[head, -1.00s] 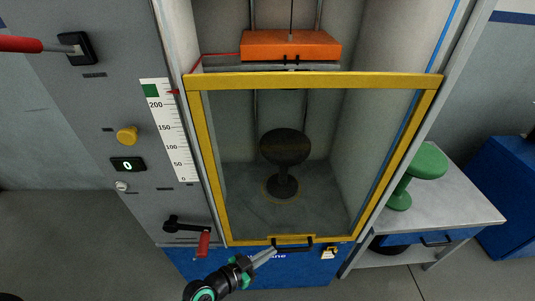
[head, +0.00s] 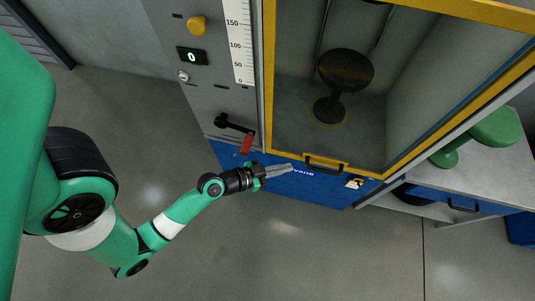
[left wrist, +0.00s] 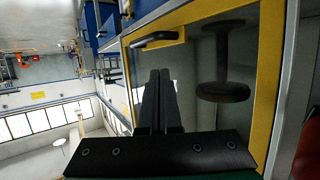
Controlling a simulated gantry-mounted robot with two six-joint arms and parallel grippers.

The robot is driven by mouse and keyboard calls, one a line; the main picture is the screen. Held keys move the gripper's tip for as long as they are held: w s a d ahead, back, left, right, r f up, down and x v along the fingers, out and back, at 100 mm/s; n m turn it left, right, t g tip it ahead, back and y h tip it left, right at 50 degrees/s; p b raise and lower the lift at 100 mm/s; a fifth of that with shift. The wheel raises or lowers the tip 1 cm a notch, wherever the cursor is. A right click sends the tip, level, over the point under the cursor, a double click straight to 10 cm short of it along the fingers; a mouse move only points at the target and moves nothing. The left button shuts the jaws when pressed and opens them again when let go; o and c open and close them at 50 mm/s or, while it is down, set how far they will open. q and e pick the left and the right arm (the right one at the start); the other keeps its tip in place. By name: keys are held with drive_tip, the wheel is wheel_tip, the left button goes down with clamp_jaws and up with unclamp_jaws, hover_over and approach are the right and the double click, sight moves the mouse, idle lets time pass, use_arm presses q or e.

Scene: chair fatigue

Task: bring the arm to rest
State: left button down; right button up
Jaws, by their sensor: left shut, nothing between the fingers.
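My left gripper (head: 278,170) is shut and empty in the head view. It is in front of the blue base panel of the test machine, to the left of the black door handle (head: 324,165). My left arm reaches in from the left side of the head view. I cannot tell from the views whether the fingers touch anything. My right gripper is not in view.
A dark stool (head: 343,75) stands behind the door's glass. A yellow button (head: 197,26) and a display reading 0 (head: 192,56) are on the grey panel. A green stool (head: 492,130) stands on the right-hand table. The front floor is clear.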

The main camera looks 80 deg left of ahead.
use_arm(q)
drive_tip(key=v, duration=0.5)
drive_tip(key=shift+s, duration=0.2)
